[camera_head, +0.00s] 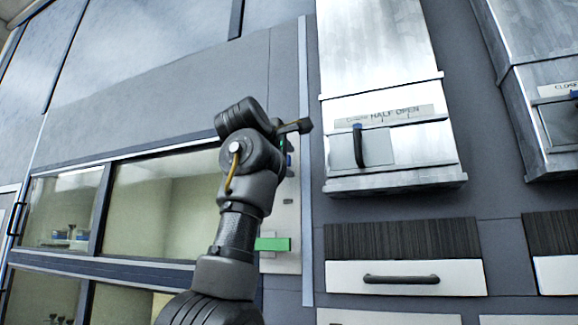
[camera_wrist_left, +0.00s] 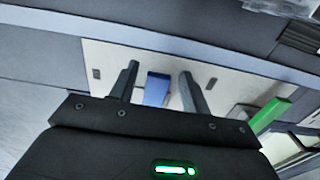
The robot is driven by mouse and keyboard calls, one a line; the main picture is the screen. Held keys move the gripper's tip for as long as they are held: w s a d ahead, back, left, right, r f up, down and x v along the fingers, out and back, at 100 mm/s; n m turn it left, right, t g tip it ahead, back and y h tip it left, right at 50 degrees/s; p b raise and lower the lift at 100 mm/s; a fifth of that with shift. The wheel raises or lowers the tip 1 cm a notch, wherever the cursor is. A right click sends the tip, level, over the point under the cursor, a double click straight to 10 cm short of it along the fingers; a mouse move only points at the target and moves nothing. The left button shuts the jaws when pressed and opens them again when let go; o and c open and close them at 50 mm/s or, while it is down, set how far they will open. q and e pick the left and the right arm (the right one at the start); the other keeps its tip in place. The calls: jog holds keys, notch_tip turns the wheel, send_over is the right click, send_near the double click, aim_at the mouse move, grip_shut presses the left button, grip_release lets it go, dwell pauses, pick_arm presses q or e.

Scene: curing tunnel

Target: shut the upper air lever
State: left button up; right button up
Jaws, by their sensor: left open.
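A pale panel (camera_head: 288,215) on the grey wall carries a blue lever (camera_head: 289,160) above a green lever (camera_head: 273,244). In the head view the blue lever is mostly hidden behind my left arm, and the green one lies sideways. My left gripper (camera_head: 294,129) is at the panel's upper part. In the left wrist view the open fingers (camera_wrist_left: 159,78) stand on either side of the blue lever (camera_wrist_left: 157,89). I cannot tell whether they touch it. The green lever (camera_wrist_left: 272,113) lies to the right there. My right gripper is not in view.
A metal duct box (camera_head: 393,165) to the right has a dark handle (camera_head: 358,146) and a label reading "HALF OPEN". Below it is a drawer with a dark pull (camera_head: 401,279). Glass windows (camera_head: 165,205) stand left. A narrow metal strip (camera_head: 306,200) runs along the panel's right side.

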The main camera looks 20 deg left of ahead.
pick_arm(q)
jog(key=s+b, duration=0.4)
jog(key=s, duration=0.5)
jog(key=shift+s, duration=0.15)
